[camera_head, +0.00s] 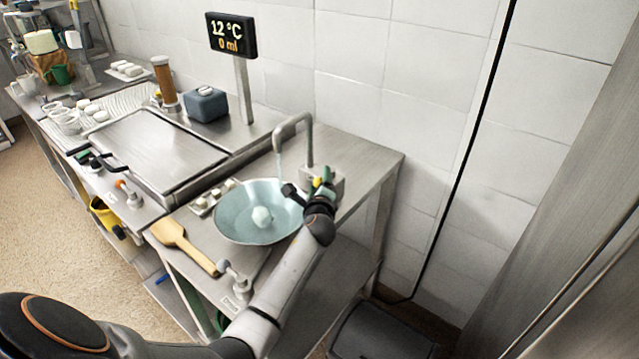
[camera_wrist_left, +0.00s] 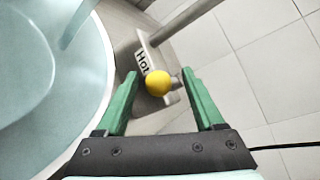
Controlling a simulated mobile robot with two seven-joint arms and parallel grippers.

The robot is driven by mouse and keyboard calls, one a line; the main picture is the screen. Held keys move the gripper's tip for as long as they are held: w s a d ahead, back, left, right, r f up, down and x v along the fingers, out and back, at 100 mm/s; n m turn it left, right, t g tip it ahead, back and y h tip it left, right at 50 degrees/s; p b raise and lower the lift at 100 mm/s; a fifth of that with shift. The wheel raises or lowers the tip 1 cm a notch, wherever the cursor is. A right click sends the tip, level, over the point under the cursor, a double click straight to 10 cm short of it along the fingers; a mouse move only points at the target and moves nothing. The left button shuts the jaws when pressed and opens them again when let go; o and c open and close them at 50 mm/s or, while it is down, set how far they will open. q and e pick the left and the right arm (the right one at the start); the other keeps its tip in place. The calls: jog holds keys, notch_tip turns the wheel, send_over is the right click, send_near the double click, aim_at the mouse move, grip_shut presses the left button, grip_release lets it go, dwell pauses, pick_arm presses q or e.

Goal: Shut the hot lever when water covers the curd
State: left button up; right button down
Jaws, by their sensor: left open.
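The yellow ball knob of the hot lever (camera_wrist_left: 158,83) sits between the fingers of my left gripper (camera_wrist_left: 161,74), beside a plate marked "Hot" (camera_wrist_left: 143,52). The green fingers are open on either side of it, with gaps showing. In the head view my left gripper (camera_head: 321,181) is at the tap's base, partly hiding the lever. The tap spout (camera_head: 309,140) arches over a pale blue bowl (camera_head: 232,226), and a thin stream (camera_head: 279,161) falls from it. The white curd (camera_head: 262,216) lies in the bowl; I cannot tell the water's depth. My right gripper is not in view.
A display (camera_head: 231,35) reads 12 °C and 0 ml. A wooden paddle (camera_head: 180,240) and a small valve (camera_head: 234,274) are at the front of the counter. A grey box (camera_head: 206,104) and a steel tray (camera_head: 160,148) stand left. A tiled wall is behind.

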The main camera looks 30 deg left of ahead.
pick_arm(q)
jog(key=shift+w+a, duration=0.1)
jog(key=shift+w, duration=0.05)
jog(key=shift+f, duration=0.1)
grip_shut()
dwell(0.5)
dwell(0.9)
